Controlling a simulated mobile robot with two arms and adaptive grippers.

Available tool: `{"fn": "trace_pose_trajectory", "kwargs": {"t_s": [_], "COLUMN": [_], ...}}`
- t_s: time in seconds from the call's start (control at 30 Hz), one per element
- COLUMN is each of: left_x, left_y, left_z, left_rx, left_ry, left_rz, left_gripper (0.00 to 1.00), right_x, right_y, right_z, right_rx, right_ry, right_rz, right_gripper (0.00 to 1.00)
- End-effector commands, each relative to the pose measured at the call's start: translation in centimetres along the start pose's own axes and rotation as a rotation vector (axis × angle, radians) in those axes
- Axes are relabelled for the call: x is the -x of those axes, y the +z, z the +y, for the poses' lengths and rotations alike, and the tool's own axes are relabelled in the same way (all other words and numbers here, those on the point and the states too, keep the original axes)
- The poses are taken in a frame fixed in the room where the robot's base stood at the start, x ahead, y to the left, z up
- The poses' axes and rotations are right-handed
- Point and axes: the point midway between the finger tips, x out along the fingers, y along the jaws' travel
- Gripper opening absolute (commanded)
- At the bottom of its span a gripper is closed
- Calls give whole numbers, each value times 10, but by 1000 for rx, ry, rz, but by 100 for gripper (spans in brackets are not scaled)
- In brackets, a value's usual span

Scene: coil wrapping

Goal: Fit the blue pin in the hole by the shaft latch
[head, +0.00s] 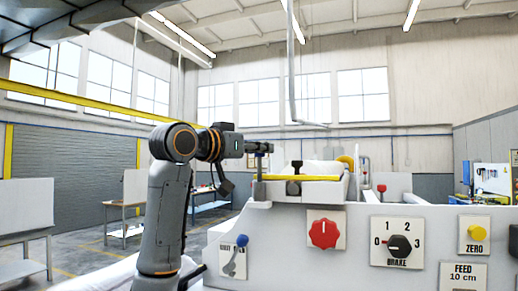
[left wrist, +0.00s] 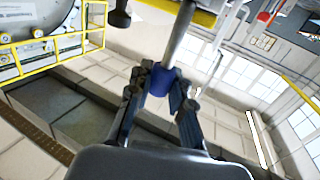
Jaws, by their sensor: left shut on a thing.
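My left gripper (head: 262,147) is at the machine's left end, above a yellow bar and a black T-shaped part (head: 294,178) that may be the shaft latch. In the left wrist view, my left gripper (left wrist: 161,84) is shut on the blue pin (left wrist: 161,79). Its blue end sits between the two fingers and a grey rod runs away from it. In the head view a thin vertical rod shows under the gripper, reaching toward the machine's top edge. I cannot tell whether its tip is in a hole. The hole is not visible. My right gripper is not in view.
The white machine's front panel (head: 340,262) carries a red knob (head: 324,233), a black brake dial (head: 400,246), a yellow zero button (head: 476,233) and a blue-tipped lever (head: 241,241). The yellow bar (head: 300,178) crosses close to the gripper. Work tables stand behind at left.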

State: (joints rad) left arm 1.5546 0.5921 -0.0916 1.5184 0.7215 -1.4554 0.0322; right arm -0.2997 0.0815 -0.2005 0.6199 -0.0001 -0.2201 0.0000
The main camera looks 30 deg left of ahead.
Motion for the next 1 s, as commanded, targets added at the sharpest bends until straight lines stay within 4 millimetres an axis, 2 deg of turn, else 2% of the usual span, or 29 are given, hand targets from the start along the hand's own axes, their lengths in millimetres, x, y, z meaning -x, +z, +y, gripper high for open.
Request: {"fn": "trace_pose_trajectory", "kwargs": {"t_s": [1.0], "left_x": [0], "left_y": [27], "left_z": [0], "left_rx": [0], "left_ry": [0], "left_rz": [0], "left_gripper": [0], "right_x": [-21], "right_y": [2], "right_z": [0], "right_rx": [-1], "right_ry": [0], "right_rz": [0], "right_gripper": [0]}}
